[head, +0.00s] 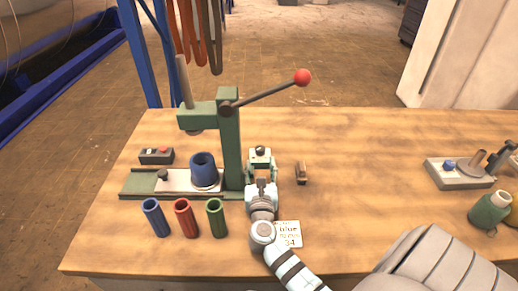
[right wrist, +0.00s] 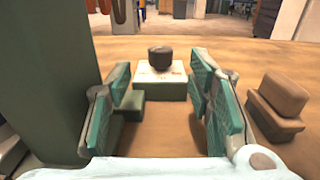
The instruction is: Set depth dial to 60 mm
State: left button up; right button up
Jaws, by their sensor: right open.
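The depth dial (head: 260,149) is a dark round knob on a small green block with a pale top, just right of the green press column (head: 229,150). In the right wrist view the dial (right wrist: 160,57) stands straight ahead, and its pale scale plate (right wrist: 149,75) is too small to read. My right gripper (head: 261,172) is just in front of the block. In the right wrist view its two teal fingers (right wrist: 160,95) are spread left and right, with nothing held between them. The dial is beyond the fingertips. My left gripper is not in view.
A wooden block (head: 302,173) lies right of the dial. A blue cup (head: 203,170) sits on the press base. Blue (head: 155,218), red (head: 186,218) and green (head: 216,218) tubes stand in front. A card (head: 289,234) lies beside my arm. The table's right middle is clear.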

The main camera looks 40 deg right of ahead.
aim_at(261, 152)
jog(key=b+x, duration=0.1)
jog(key=x, duration=0.8)
jog(key=shift+s, duration=0.1)
grip_shut()
